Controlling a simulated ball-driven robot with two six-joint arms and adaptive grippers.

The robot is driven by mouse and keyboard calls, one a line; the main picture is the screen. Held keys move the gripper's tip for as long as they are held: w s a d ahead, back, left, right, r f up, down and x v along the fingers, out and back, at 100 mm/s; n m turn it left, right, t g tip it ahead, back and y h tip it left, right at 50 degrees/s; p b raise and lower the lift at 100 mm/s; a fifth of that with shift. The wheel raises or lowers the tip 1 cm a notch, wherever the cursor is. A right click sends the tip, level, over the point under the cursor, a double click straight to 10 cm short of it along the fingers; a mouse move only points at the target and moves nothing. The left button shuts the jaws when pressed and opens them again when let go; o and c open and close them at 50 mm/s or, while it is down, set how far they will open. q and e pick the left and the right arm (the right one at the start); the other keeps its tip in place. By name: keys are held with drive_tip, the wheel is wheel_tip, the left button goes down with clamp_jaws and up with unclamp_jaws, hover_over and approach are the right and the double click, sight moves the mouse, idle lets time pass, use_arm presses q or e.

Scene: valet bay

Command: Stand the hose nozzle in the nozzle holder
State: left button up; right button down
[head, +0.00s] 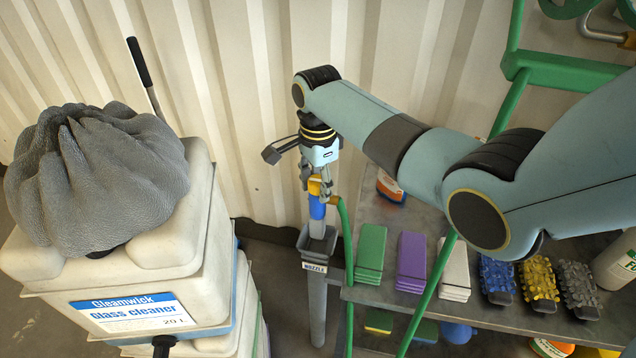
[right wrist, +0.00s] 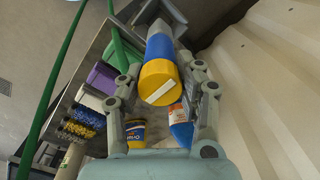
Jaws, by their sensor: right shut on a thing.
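The hose nozzle (head: 317,208) has a blue body and a yellow end, and it is held upright in the head view. My right gripper (head: 315,184) is shut on it near its yellow end. The grey nozzle holder (head: 317,268), labelled NOZZLE, stands directly below, with the nozzle's lower end at its mouth. I cannot tell how deep the lower end sits. In the right wrist view the nozzle (right wrist: 160,62) lies between the two fingers, yellow end toward the camera. My left gripper is not in view.
Right of the holder, a grey shelf (head: 426,222) bears sponges, brushes and bottles. White canisters (head: 150,265) with a grey cloth (head: 95,180) stand at left. A corrugated wall (head: 265,110) is close behind.

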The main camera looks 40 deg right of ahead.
drive_tip(key=shift+f, duration=0.2)
idle(0.4)
drive_tip(key=shift+p, duration=0.5)
drive_tip(key=shift+f, duration=0.1)
drive_tip(key=shift+f+b, duration=0.85)
drive_tip(key=shift+f, duration=0.35)
drive_tip(key=shift+r, duration=0.1)
